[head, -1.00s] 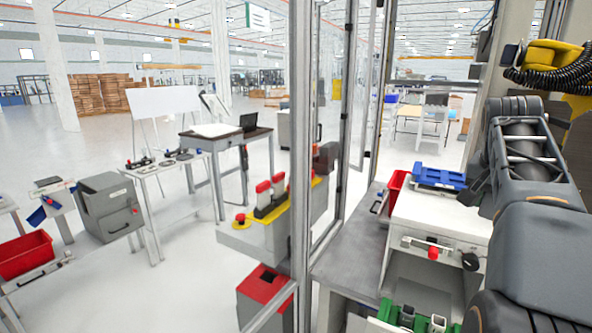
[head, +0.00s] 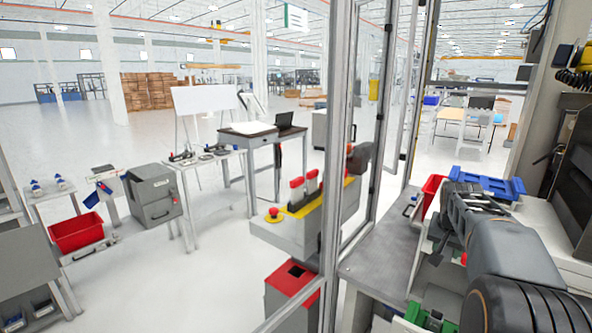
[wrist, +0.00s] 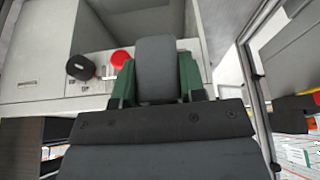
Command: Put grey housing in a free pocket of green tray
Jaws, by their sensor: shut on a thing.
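My gripper (wrist: 155,92) has green fingers and is shut on the grey housing (wrist: 156,60), a smooth rounded grey piece between the fingers in the wrist view. In the head view my gripper (head: 437,246) hangs off the end of my arm at the right, above the grey bench; the housing is too small there to make out clearly. The green tray (head: 412,312) is at the bottom edge of the head view, below my gripper. It is partly cut off and partly behind my arm. Dark and pale pieces stand in it; which pockets are free cannot be told.
A white machine with a red button (wrist: 121,59) and black knob (wrist: 81,67) faces the wrist. A blue tray (head: 490,186) and red bin (head: 431,190) are behind my arm. A metal-framed glass partition (head: 335,160) stands left of the grey bench (head: 375,272).

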